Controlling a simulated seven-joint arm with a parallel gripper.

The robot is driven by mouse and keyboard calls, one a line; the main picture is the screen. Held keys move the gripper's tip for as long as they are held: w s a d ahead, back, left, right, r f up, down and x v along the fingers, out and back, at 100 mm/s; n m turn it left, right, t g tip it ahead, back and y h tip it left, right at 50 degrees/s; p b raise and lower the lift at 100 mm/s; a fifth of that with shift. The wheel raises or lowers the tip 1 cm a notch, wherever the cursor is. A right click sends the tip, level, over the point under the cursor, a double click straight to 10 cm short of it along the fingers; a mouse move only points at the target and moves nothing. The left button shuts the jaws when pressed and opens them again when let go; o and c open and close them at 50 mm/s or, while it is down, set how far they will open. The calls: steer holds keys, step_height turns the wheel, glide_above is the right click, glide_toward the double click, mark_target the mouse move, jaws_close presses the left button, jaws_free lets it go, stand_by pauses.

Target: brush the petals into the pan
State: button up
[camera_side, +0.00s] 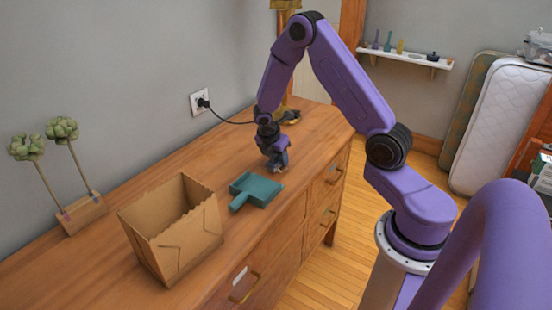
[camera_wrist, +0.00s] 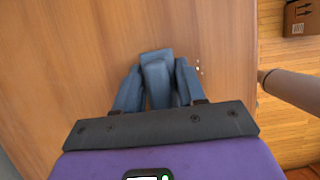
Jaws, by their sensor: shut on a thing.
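The teal pan (camera_side: 262,189) lies on the wooden dresser top in the side view, its handle pointing to the lower left. My gripper (camera_side: 276,160) is low over the dresser, just beyond the pan. In the wrist view my gripper (camera_wrist: 155,88) is shut on a blue-grey piece between its fingers, which looks like the brush (camera_wrist: 155,69). Its lower end is hard to make out in the side view. A few tiny pale specks, seemingly petals (camera_wrist: 197,68), lie on the wood just right of the fingers. The pan is not in the wrist view.
An open cardboard box (camera_side: 172,228) stands left of the pan. A wooden block with two succulent-topped sticks (camera_side: 84,213) is at the far left. A brass lamp base (camera_side: 287,112) with a cord stands behind my gripper. The dresser's front edge drops to the floor.

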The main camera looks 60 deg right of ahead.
mark_target(272, 160)
steer(key=shift+s+a+r, duration=0.1)
steer(key=shift+s+a, duration=0.2)
steer(key=shift+s, duration=0.25)
steer(key=shift+w, duration=0.95)
steer(key=shift+s+a+f, duration=0.1)
steer(key=shift+s+a, duration=0.15)
steer(key=shift+a, duration=0.55)
steer(key=shift+s+a+f, duration=0.1)
steer(key=shift+s+a, duration=0.1)
steer(key=shift+a, duration=0.55)
steer(key=shift+d, duration=0.1)
steer(key=shift+s+d+r, duration=0.1)
steer(key=shift+d, duration=0.8)
steer(key=shift+a+r, duration=0.15)
steer(key=shift+a, duration=0.8)
steer(key=shift+d, duration=0.15)
